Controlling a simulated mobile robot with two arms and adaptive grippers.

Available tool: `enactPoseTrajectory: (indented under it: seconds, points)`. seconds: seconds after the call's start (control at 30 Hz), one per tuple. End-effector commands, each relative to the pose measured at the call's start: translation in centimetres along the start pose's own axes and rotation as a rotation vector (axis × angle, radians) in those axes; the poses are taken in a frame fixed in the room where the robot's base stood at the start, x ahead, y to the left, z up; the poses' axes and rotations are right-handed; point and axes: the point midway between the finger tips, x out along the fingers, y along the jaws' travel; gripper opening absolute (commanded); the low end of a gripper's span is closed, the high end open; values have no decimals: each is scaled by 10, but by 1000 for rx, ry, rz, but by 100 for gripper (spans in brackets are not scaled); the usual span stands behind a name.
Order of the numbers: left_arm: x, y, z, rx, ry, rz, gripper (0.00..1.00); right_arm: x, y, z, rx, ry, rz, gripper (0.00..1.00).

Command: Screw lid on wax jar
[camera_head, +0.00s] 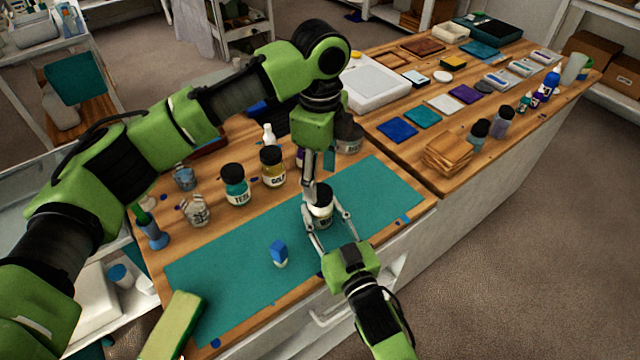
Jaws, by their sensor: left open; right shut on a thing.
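The wax jar (322,217), small with a pale label, stands on the teal mat (222,278) near its right half. A dark lid (322,191) shows at its top; I cannot tell whether it is seated or threaded. My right gripper (328,222) comes from the front edge, with its fingers on either side of the jar, shut on it. My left gripper (311,193) points down from above, its fingers open at the jar's top and left side. The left fingers partly hide the lid and jar, and their contact with the lid is unclear.
A blue-and-white bottle (279,253) stands on the mat to the left. Teal (235,187) and gold (272,168) jars stand behind the mat. A green-sided block (172,325) lies at the near left corner. The mat's left part is mostly clear.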

Motion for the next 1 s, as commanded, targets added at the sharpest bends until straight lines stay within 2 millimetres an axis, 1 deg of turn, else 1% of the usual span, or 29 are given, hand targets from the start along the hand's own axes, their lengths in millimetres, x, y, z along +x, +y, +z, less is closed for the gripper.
enactPoseTrajectory:
  seconds: [0.03, 0.2, 0.3, 0.4, 0.53, 0.8, 0.83, 0.87, 0.9, 1.0]
  points:
    - [-14, -1, 0, -1, 0, -5, 54, 0, 0, 0, 0, 1, 0, 0]
    - [-49, -1, 0, 0, -1, -3, 54, 0, 0, 0, 0, 1, 0, 0]
    - [-65, -1, 0, 0, 0, -2, 54, 0, 0, 0, 0, 1, 0, 0]
    - [-76, -1, 0, -1, 0, -1, 54, 0, 0, 0, 0, 1, 0, 0]
    - [-82, 0, 0, -1, 0, 0, 54, 0, 0, 0, 0, 1, 0, 0]
    - [-83, 0, 0, 0, 0, 0, 54, 0, 0, 0, 0, 1, 0, 0]
    - [-83, 0, 0, 0, 0, 0, 54, 0, 0, 0, 0, 1, 0, 44]
    - [-83, 0, 0, 0, 0, 0, 54, 0, 0, 0, 0, 1, 0, 52]
    - [-83, 0, 0, 0, 0, 0, 54, 0, 0, 0, 0, 1, 0, 56]
    - [-83, 0, 0, 0, 0, 0, 54, 0, 0, 0, 0, 1, 0, 56]
